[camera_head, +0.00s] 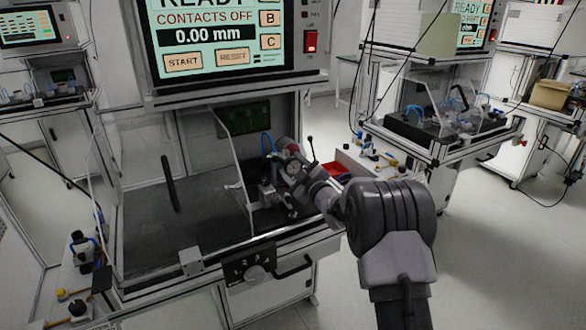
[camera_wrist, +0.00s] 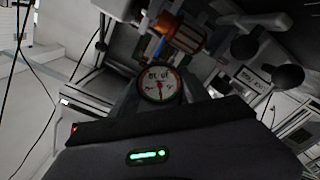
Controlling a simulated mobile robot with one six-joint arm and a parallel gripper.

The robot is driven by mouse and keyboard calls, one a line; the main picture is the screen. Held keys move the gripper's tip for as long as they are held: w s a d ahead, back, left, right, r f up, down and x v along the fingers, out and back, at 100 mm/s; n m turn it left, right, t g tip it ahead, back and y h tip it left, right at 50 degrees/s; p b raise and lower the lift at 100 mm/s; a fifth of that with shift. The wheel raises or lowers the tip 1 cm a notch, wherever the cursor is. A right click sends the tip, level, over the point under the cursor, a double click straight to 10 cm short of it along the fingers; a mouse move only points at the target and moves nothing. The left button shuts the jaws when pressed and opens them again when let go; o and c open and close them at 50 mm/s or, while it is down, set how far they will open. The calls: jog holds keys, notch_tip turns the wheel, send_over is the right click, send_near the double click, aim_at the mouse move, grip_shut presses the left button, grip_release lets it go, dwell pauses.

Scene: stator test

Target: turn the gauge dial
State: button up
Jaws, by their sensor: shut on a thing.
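The gauge dial (camera_wrist: 158,86) has a round white face, a dark needle and a red and green rim. In the wrist view it sits at the middle, with grey finger parts on both sides of it. In the head view the small white dial (camera_head: 293,167) is at the tip of my arm, inside the right part of the test bench. My gripper (camera_head: 296,173) reaches in from the right and is shut on the gauge dial. The fingertips are partly hidden and too small in the head view to make out in detail.
A clear panel (camera_head: 228,165) stands just left of the gauge. A thin black-knobbed lever (camera_head: 311,148) rises to its right. In the wrist view an orange-brown copper part (camera_wrist: 190,38) lies beyond the dial. The dark bench surface (camera_head: 185,225) at left is mostly clear.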

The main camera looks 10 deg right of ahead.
jog(key=shift+n, duration=0.4)
jog(key=o, duration=1.4)
jog(key=p+v, duration=0.4)
jog(key=v, duration=1.3)
jog(key=shift+s, duration=0.25)
